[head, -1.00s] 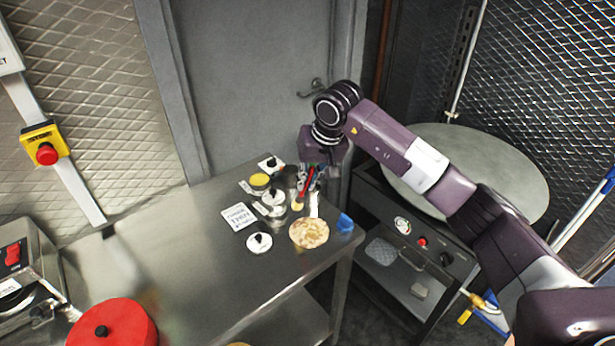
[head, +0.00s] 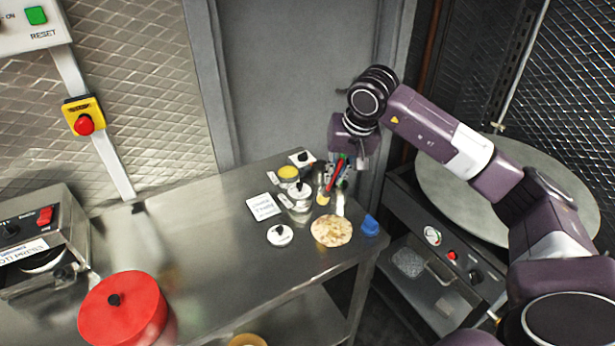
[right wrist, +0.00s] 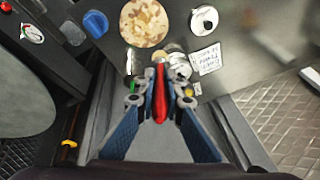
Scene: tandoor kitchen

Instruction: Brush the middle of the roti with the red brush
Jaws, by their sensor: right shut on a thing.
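The roti (head: 332,230) is a round, pale flatbread with brown patches, lying flat near the right end of the steel table. It also shows at the top of the right wrist view (right wrist: 145,22). My right gripper (head: 340,172) is beyond the roti, above the containers at the table's back edge. It is shut on the red brush (right wrist: 160,95), whose red handle stands between the fingers. The brush's head is hard to make out among the containers, and I cannot tell whether it is clear of them. My left gripper is out of view.
Several small containers, one with a yellow top (head: 289,173), stand beside a labelled card (head: 263,207). A white lid with a black knob (head: 280,235) lies left of the roti. A blue object (head: 370,226) is at its right. A red lidded pot (head: 122,309) stands front left.

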